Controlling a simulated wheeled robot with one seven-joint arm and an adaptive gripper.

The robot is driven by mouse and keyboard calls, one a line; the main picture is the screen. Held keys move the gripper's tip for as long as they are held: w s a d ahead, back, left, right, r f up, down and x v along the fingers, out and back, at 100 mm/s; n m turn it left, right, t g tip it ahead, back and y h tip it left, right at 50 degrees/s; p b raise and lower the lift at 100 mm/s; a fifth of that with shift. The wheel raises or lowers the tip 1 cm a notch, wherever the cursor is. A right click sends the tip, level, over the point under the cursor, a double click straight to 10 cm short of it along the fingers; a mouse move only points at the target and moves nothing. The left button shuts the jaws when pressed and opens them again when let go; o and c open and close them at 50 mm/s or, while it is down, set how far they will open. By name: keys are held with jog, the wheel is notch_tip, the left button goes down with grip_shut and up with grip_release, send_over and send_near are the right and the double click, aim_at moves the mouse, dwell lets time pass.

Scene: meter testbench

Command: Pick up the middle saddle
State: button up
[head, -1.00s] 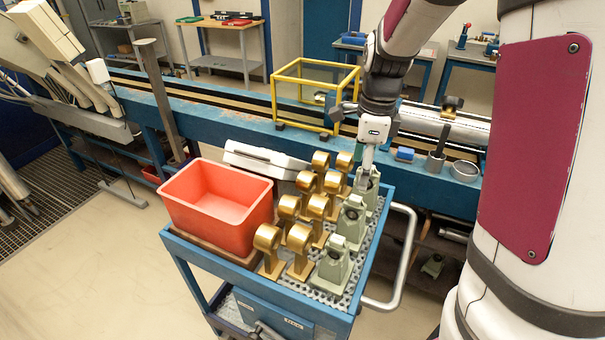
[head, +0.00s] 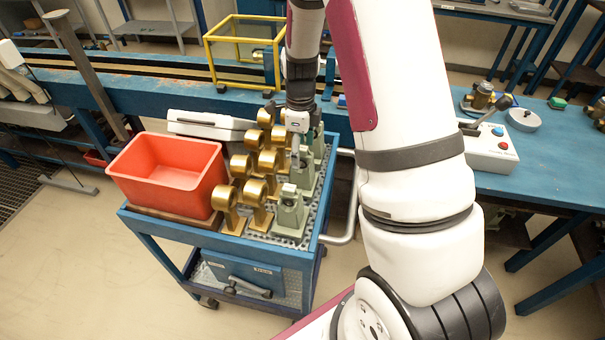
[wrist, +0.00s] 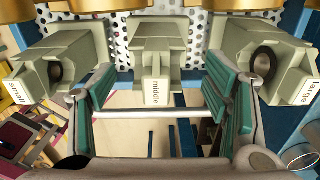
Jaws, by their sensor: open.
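Three grey-green saddles stand in a row on the cart's right side. The middle saddle (wrist: 157,60), labelled "middle", is upright in the centre of the wrist view; in the head view it is the second one of the row (head: 303,172), partly hidden by my gripper (head: 297,150). My gripper's teal-padded fingers (wrist: 158,95) are spread apart with the middle saddle's labelled front between them in the picture. I see no clear contact. The small saddle (wrist: 55,65) is to the left and the large saddle (wrist: 265,60) to the right in the wrist view.
The saddles stand on a perforated plate on the blue cart (head: 262,258). Several brass ring pieces (head: 226,200) stand close beside them. A red bin (head: 165,175) is at the cart's left. A blue bench with a yellow frame (head: 209,58) runs behind.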

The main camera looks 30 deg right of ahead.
aim_at(302, 163)
jog(key=shift+s+f+p, duration=0.15)
jog(key=shift+f+p, duration=0.15)
jog(key=shift+f, duration=0.95)
jog(key=shift+s+f+p, duration=0.15)
jog(key=shift+f+p, duration=0.15)
jog(key=shift+f, duration=0.9)
grip_shut()
